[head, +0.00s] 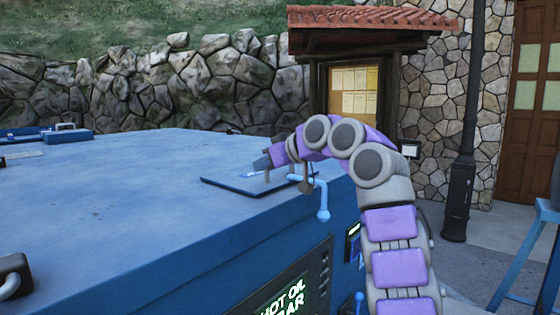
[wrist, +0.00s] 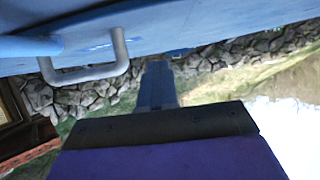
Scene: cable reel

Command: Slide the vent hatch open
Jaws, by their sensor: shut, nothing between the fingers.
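The vent hatch looks to be the thin dark blue plate (head: 235,185) lying flat on top of the big blue cabinet, near its right edge. In the wrist view, which looks upside down, a grey U-shaped handle (wrist: 92,72) stands on a blue surface (wrist: 200,22). My gripper (head: 264,162) is just above the plate in the head view, pointing left. Its narrow fingers (wrist: 157,82) are shut and empty, and sit to the right of the handle in the wrist view, apart from it. My gripper and wrist hide part of the plate.
A light blue crank (head: 322,200) hangs at the cabinet's right edge. The cabinet top (head: 110,200) is mostly clear. Another blue plate with a handle (head: 66,128) lies at far left, and a black fitting (head: 15,277) stands at near left. A lit display (head: 285,300) is on the front.

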